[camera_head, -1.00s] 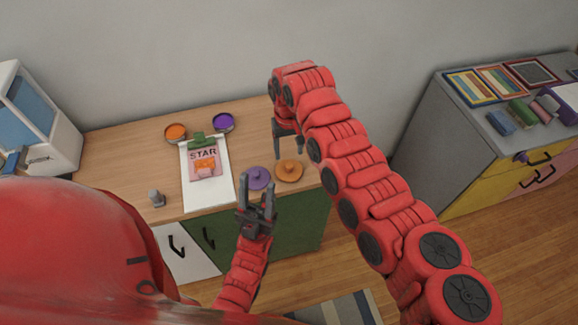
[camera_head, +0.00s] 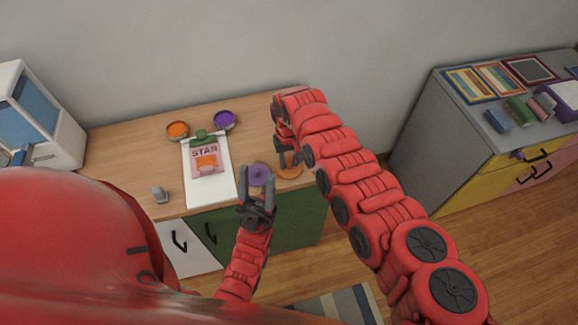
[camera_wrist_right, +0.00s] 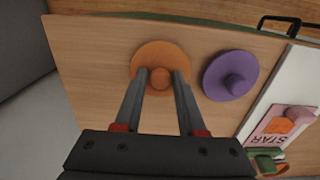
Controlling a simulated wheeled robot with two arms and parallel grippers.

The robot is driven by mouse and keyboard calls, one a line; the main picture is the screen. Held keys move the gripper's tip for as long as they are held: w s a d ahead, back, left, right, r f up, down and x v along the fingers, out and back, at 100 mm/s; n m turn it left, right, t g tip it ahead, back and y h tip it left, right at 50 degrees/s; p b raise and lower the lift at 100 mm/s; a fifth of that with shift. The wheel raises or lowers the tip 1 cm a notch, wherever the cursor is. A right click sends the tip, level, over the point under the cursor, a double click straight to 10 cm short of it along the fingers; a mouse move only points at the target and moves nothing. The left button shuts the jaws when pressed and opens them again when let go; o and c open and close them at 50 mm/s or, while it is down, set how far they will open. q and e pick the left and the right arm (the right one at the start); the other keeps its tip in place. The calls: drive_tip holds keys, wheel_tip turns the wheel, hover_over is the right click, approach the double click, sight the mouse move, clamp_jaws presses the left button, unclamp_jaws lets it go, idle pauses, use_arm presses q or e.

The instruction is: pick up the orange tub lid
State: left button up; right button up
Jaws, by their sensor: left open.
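The orange tub lid (camera_head: 291,172) is a round disc with a knob, lying on the wooden desk near its front right edge. In the right wrist view, its knob (camera_wrist_right: 160,78) shows between the two fingertips of my right gripper (camera_wrist_right: 160,85). The right gripper is open, and I cannot tell if it touches the lid. In the head view, the right gripper (camera_head: 289,158) is just above the lid and partly hides it. My left gripper (camera_head: 258,185) is open and empty at the desk's front edge, in front of the purple lid (camera_head: 260,173).
The purple lid also shows beside the orange one in the right wrist view (camera_wrist_right: 230,76). Orange (camera_head: 177,130) and purple (camera_head: 224,120) open tubs stand at the back. A clipboard (camera_head: 221,181) with a STAR card lies mid-desk. A grey cabinet (camera_head: 435,130) stands to the right.

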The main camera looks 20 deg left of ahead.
clamp_jaws()
